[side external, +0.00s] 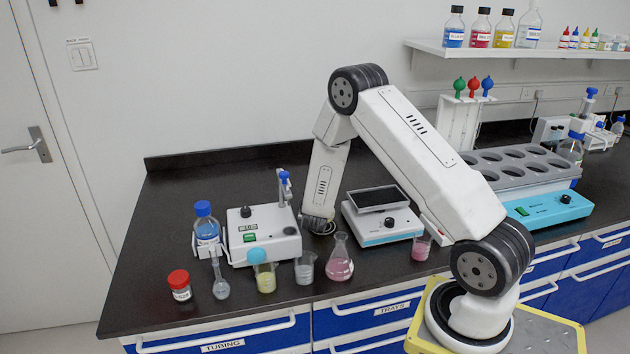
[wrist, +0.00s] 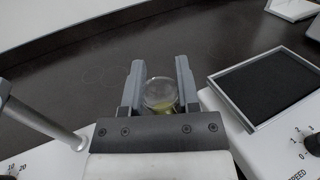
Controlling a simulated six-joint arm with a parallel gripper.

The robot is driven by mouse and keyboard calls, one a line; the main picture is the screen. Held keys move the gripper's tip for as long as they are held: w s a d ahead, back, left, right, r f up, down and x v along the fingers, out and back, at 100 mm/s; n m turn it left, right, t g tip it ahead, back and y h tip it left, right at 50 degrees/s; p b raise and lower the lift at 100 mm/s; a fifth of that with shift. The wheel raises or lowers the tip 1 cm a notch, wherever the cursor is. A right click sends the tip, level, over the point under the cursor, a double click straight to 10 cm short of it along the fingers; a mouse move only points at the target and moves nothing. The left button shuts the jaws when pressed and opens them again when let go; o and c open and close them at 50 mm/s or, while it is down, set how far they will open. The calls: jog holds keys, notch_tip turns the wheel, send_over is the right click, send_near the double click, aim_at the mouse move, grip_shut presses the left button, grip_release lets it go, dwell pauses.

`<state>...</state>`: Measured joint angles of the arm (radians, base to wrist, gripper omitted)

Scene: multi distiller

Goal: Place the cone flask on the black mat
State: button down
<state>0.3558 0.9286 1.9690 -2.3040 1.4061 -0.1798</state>
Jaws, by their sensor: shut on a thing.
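My gripper (wrist: 160,76) is shut on a clear glass vessel with yellow liquid (wrist: 160,92), seen from above in the wrist view. Its full shape is hidden, so I cannot tell whether it is conical. In the side view my gripper is low behind the front devices, and the held vessel is not clearly visible. A cone flask with pink liquid (side external: 340,262) stands upright at the bench's front edge, apart from my gripper. A flat black pad (side external: 377,197) tops a white device right of my gripper; it also shows in the wrist view (wrist: 268,92).
A white stirrer (side external: 262,236) with a post stands left of my gripper. A blue-capped bottle (side external: 207,228), a red-capped jar (side external: 180,287), a volumetric flask (side external: 220,285) and beakers (side external: 305,270) line the front. A grey rack (side external: 520,168) stands right. The rear bench is clear.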

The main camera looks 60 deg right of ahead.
jog(key=shift+f, duration=1.45)
jog(key=shift+f, duration=0.2)
jog(key=shift+c, duration=1.7)
grip_release()
jog(key=shift+r, duration=0.2)
jog(key=v, duration=1.2)
